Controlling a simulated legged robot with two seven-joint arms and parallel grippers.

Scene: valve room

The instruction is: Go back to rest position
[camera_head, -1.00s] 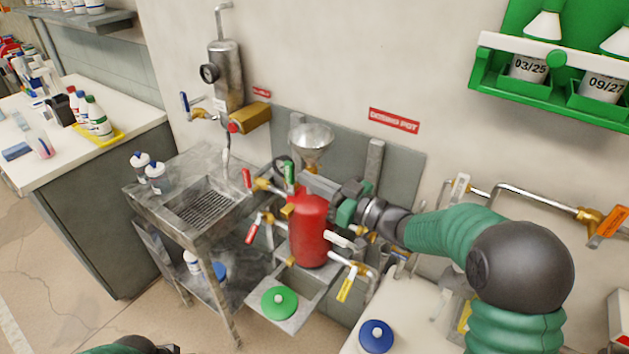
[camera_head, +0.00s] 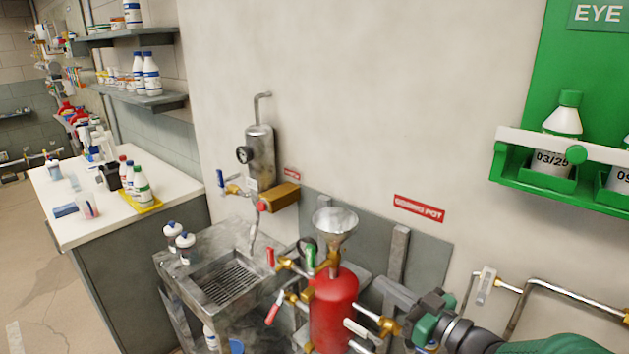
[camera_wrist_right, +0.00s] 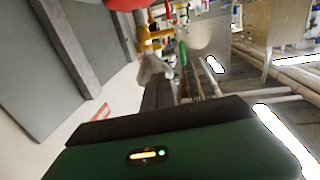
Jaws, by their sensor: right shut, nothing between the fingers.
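My right gripper (camera_head: 385,288) comes in from the lower right of the head view, its grey fingers shut and empty. Its tips point toward the red dosing pot (camera_head: 334,308), just right of it; there is a visible gap in the picture. The pot has a metal funnel (camera_head: 335,222) on top and brass valves around it. In the right wrist view the dark fingers (camera_wrist_right: 158,94) extend from the green gripper body, and part of the red pot (camera_wrist_right: 122,4) shows at the top edge. My left gripper is out of view.
A metal sink (camera_head: 225,280) with two bottles stands left of the pot, and a white counter (camera_head: 90,215) farther left. A green eyewash station (camera_head: 535,185) and steel pipes (camera_head: 560,291) are on the right wall. The wall's middle is clear.

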